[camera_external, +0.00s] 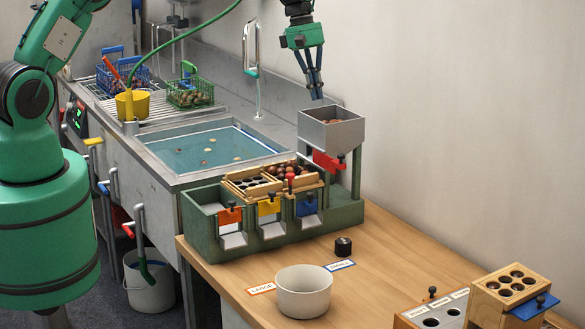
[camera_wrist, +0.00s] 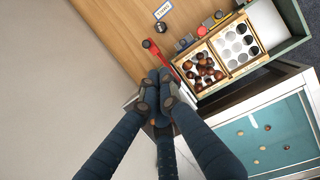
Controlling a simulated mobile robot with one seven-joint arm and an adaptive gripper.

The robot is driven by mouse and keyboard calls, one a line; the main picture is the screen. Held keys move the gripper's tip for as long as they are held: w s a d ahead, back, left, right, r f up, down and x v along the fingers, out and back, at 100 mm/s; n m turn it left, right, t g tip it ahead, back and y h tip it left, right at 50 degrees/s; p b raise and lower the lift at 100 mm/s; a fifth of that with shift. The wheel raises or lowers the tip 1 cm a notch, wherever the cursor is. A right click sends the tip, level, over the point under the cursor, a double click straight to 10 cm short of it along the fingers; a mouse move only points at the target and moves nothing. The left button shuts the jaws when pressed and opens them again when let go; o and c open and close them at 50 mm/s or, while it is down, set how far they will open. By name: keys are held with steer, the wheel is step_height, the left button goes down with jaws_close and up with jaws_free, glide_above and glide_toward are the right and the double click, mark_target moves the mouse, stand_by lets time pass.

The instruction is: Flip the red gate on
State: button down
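A green sorter (camera_external: 290,236) with orange, yellow and blue gates stands left of the hopper, with chestnuts in its wooden tray. A sink (camera_external: 205,158) lies behind it. A white bowl (camera_external: 303,292) and a black knob (camera_external: 343,246) stand on the table. The wall is close behind.

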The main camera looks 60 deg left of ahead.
steer(key=s+d+r+m+t+y+b, duration=0.1)
steer(key=s+d+r+m+b, duration=0.35)
steer(key=s+r, duration=0.6)
steer(key=s+d+r+m+t+y+b, duration=0.1)
steer(key=s+d+r+m+b, duration=0.3)
steer(key=s+r, duration=0.65)
steer(key=s+d+f+m+t+b, duration=0.1)
steer(key=s+f+m+b, duration=0.1)
steer(key=s, duration=0.8)
steer(key=s+d+f+m+t+b, duration=0.1)
steer(key=s+m, duration=0.3)
steer(key=s, duration=0.7)
steer(key=s+d+f+m+y+b, duration=0.1)
steer(key=s+f+m+b, duration=0.2)
steer(key=s, duration=0.7)
steer(key=shift+s+f+m+t+b, duration=0.3)
steer(key=shift+s+m+t+b, duration=0.1)
steer(key=shift+m, duration=0.15)
steer(key=shift+w+d, duration=0.1)
steer(key=shift+w, duration=0.05)
